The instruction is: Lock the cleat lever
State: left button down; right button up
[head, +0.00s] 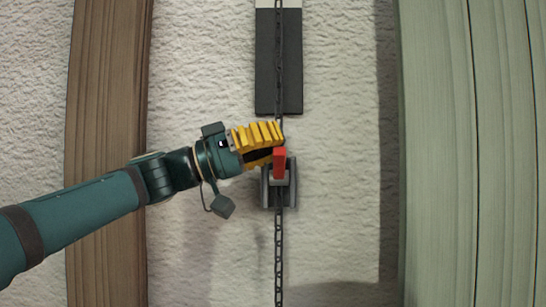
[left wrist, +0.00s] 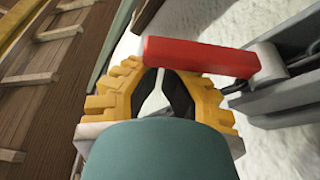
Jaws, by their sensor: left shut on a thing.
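The cleat (head: 266,188) is a grey metal fitting on the white wall, with the chain (head: 279,243) running through it. Its red lever (head: 280,162) points upward from the grey pivot in the head view. My left gripper (head: 279,144), with yellow ribbed fingers, reaches in from the left and is shut on the lever near its upper end. In the left wrist view the lever (left wrist: 200,57) lies across the fingertips (left wrist: 170,78), and its pivot joins the cleat (left wrist: 292,98) at the right. The exact contact is partly hidden. My right gripper is not in view.
A dark plate (head: 267,65) hangs on the wall above the cleat, behind the chain. A brown wooden post (head: 110,90) stands at the left and pale green boards (head: 470,150) at the right. The wall between the cleat and the green boards is clear.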

pick_arm(q)
notch_tip(320, 180, down, 7)
jog(key=s+m+g+b, duration=0.2)
jog(key=m+g+b, duration=0.4)
jog(key=m+b, duration=0.65)
jog(key=shift+s+r+p, duration=0.8)
jog(key=shift+s+r, duration=0.4)
jog(key=shift+r, duration=0.75)
jog(key=v, duration=1)
jog(key=shift+w+b, duration=0.25)
jog(key=shift+b, duration=0.1)
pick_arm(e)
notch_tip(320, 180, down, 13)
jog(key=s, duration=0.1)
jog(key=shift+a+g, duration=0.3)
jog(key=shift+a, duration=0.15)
pick_arm(q)
jog(key=shift+r, duration=0.1)
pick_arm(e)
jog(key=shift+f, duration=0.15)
